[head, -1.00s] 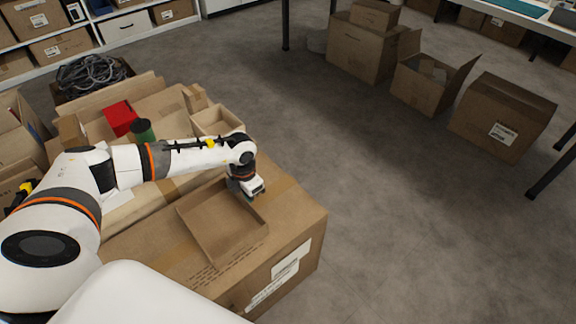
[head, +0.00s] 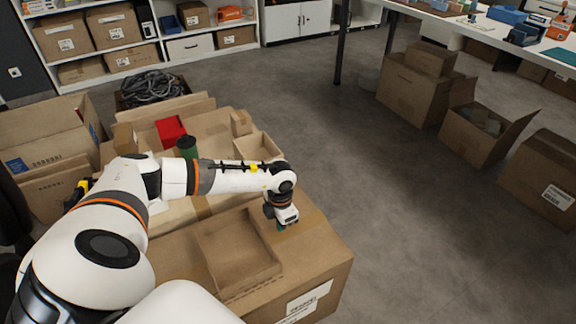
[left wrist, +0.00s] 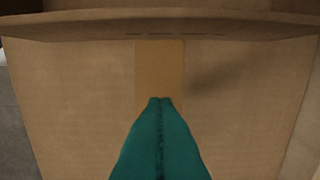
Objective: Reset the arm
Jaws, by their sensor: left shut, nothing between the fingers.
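My left arm (head: 225,178) reaches in from the left over the cartons. Its gripper (head: 282,226) points down at the right rim of a shallow open cardboard tray (head: 240,262) on a closed carton (head: 335,262). In the left wrist view the teal fingers (left wrist: 160,101) are together with nothing between them. Below them is brown cardboard with a strip of tape (left wrist: 160,65), and a cardboard edge (left wrist: 160,25) crosses the top. My right gripper is not in view.
A green cylinder (head: 188,147) and a red box (head: 171,130) stand in a carton behind my left arm. A crate of grey cable (head: 152,88) is farther back. Open cartons (head: 485,132) stand at right. The grey floor (head: 400,220) between is clear.

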